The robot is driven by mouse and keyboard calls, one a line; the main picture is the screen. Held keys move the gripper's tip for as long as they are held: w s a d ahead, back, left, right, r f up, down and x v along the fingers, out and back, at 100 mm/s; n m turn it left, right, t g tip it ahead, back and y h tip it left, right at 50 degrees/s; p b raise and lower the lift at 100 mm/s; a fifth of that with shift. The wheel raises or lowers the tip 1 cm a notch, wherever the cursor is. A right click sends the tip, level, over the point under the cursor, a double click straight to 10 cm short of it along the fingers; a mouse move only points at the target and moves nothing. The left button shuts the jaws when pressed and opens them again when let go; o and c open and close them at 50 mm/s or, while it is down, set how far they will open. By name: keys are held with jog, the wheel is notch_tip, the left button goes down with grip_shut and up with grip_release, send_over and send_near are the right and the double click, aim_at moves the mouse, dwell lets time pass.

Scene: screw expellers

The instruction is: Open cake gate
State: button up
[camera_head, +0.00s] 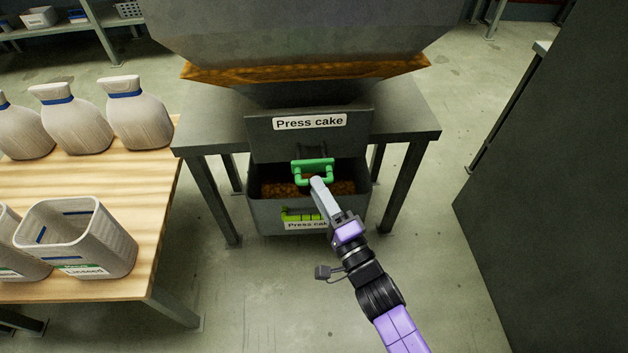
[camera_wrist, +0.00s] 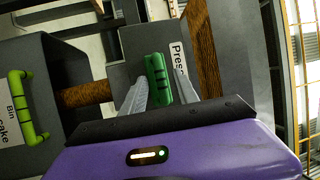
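The cake gate (camera_head: 268,140) is a dark grey panel labelled "Press cake" under the hopper. Its green handle (camera_head: 313,165) sticks out at the lower edge; the handle also shows in the wrist view (camera_wrist: 157,79). My gripper (camera_head: 318,183) is at the handle. In the wrist view my open fingers (camera_wrist: 156,88) stand on either side of the handle, with a visible gap at least on the right side. Whether the left finger touches it I cannot tell. The gripper hides part of the handle in the head view.
A grey bin (camera_head: 262,212) with brown cake inside and a lime-green handle (camera_head: 300,215) stands below the gate. A grey table (camera_head: 412,125) surrounds the hopper (camera_head: 300,35). A wooden table (camera_head: 100,215) with sacks and containers stands left.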

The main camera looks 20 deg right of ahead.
jog(key=shift+p+v, duration=0.3)
jog(key=shift+v, duration=2.05)
jog(key=s+d+r+n+g+h, duration=0.15)
jog(key=s+r+n, duration=0.25)
jog(key=s+n, duration=0.75)
jog(key=s+r+n+g, duration=0.3)
jog(key=s+r+n, duration=0.15)
jog(key=s, duration=1.45)
notch_tip(320, 180, up, 20)
jog(key=p, duration=2.1)
jog(key=shift+s+a+r+g+p, duration=0.2)
jog(key=shift+s+g+p, duration=0.1)
jog(key=shift+s+g, duration=0.1)
